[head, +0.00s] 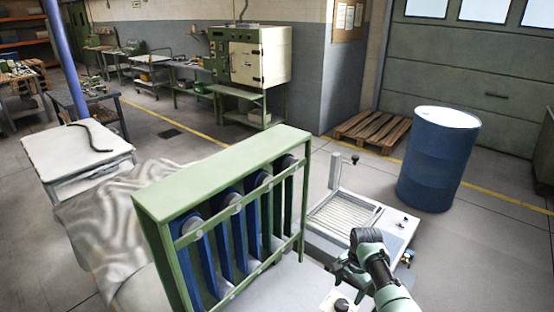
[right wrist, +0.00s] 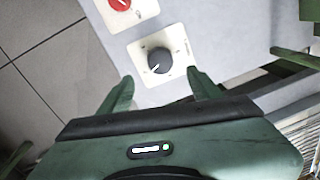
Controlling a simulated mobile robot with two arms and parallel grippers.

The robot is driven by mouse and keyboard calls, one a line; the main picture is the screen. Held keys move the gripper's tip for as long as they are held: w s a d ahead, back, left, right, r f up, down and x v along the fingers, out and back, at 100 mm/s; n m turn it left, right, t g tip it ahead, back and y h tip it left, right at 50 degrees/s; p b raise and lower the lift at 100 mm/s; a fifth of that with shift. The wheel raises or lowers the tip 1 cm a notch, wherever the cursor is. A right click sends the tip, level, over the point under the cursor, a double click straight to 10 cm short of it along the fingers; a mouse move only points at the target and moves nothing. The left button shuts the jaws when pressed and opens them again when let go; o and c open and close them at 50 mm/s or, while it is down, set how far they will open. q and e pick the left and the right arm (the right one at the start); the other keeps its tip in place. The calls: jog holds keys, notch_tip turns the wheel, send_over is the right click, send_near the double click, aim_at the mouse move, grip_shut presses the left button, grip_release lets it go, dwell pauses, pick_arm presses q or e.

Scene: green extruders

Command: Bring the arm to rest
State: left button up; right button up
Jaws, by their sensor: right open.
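My right arm comes in at the lower right of the head view, and its gripper (head: 343,272) hangs over the near part of a white machine. In the right wrist view the right gripper (right wrist: 158,88) is open, with its two green fingers apart. A dark rotary knob (right wrist: 159,60) on a white plate shows between and just beyond the fingertips. The knob (head: 341,304) also shows at the bottom of the head view. No object is between the fingers. My left gripper is not in view.
A green rack (head: 222,172) with blue upright parts stands left of the right gripper. A machine with a ribbed bed (head: 342,215) lies beyond it. A blue drum (head: 437,160) and a wooden pallet (head: 372,131) stand farther back. A red control (right wrist: 120,4) is near the knob.

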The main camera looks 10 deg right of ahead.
jog(key=s+f+n, duration=0.1)
jog(key=s, duration=0.1)
jog(key=s+f+n, duration=0.1)
jog(key=s, duration=0.2)
jog(key=s+a+f+n, duration=0.1)
jog(key=s+n, duration=0.1)
jog(key=s, duration=0.1)
jog(key=shift+t+h, duration=0.3)
jog(key=shift+h, duration=0.1)
jog(key=s+a+r+n+t, duration=0.1)
jog(key=s+a+r+n, duration=0.25)
jog(key=s, duration=0.55)
jog(key=s+a+r+n, duration=0.3)
jog(key=s+r, duration=0.2)
jog(key=s, duration=0.4)
jog(key=s+a+r+n+t, duration=0.1)
jog(key=s+a+r+n, duration=0.25)
jog(key=s, duration=0.45)
notch_tip(320, 180, down, 35)
jog(key=s+d+g+b, duration=0.1)
jog(key=s+b, duration=0.2)
jog(key=b, duration=0.4)
jog(key=s+d+f+g+b, duration=0.1)
jog(key=s+d+f+b, duration=0.2)
jog(key=s+f, duration=1.2)
notch_tip(320, 180, down, 4)
jog(key=shift+s+r+n+b, duration=0.3)
jog(key=shift+s+b, duration=0.1)
jog(key=shift+b, duration=0.15)
